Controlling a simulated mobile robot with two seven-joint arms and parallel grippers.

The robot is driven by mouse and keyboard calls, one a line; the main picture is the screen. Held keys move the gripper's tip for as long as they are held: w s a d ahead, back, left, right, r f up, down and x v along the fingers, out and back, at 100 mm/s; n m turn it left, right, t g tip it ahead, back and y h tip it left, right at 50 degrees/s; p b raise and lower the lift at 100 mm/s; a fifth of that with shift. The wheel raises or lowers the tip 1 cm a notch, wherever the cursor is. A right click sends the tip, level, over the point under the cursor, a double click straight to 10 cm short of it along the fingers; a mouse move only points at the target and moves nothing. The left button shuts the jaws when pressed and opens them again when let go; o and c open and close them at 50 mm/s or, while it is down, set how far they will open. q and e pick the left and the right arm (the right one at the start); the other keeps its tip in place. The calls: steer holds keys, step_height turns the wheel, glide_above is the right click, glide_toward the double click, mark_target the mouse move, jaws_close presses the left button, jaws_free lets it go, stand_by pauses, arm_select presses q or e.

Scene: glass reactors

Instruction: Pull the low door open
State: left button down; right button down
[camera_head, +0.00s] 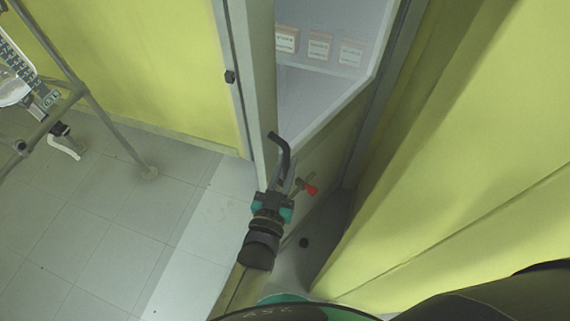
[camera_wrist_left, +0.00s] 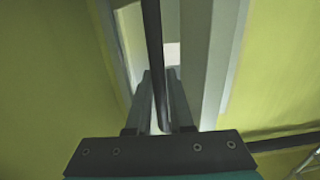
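My left gripper (camera_head: 288,184), with teal parts, is at the lower end of the handle. In the left wrist view the black handle bar (camera_wrist_left: 153,40) runs down between the two close-set fingers of my left gripper (camera_wrist_left: 160,78). The fingers look shut on it, though a narrow gap shows at the tips. My right gripper is not in view.
A yellow wall (camera_head: 140,70) stands left of the door and a yellow panel (camera_head: 450,180) on the right, close to my arm. A metal stand (camera_head: 110,130) with glassware is at the far left. A red-tipped part (camera_head: 311,190) is beside the gripper. Tiled floor (camera_head: 90,230) is clear at lower left.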

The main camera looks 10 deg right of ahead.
arm_select(q)
steer(key=c, duration=0.8)
jaws_free()
steer(key=v, duration=1.5)
steer(key=s+a+f+g+y+b, duration=0.2)
steer(key=s+a+f+g+b, duration=0.15)
steer(key=f, duration=0.85)
steer(key=s+a+f+n+g+y+b, duration=0.15)
steer(key=s+a+f+g, duration=0.3)
steer(key=f, duration=0.85)
steer(key=s+a+f+m+g+y+b, duration=0.1)
steer(key=s+a+f+g+y+b, duration=0.2)
steer(key=f, duration=0.9)
steer(key=s+a+f+n+g+b, duration=0.1)
steer(key=s+a+f+g+b, duration=0.1)
steer(key=s+a+f+g, duration=0.2)
steer(key=s+a+f, duration=0.3)
steer(key=s, duration=0.2)
steer(key=shift+s+f+n+g+b, duration=0.25)
steer(key=shift+s+n+g+b, duration=0.05)
steer(key=shift+s+n+b, duration=0.1)
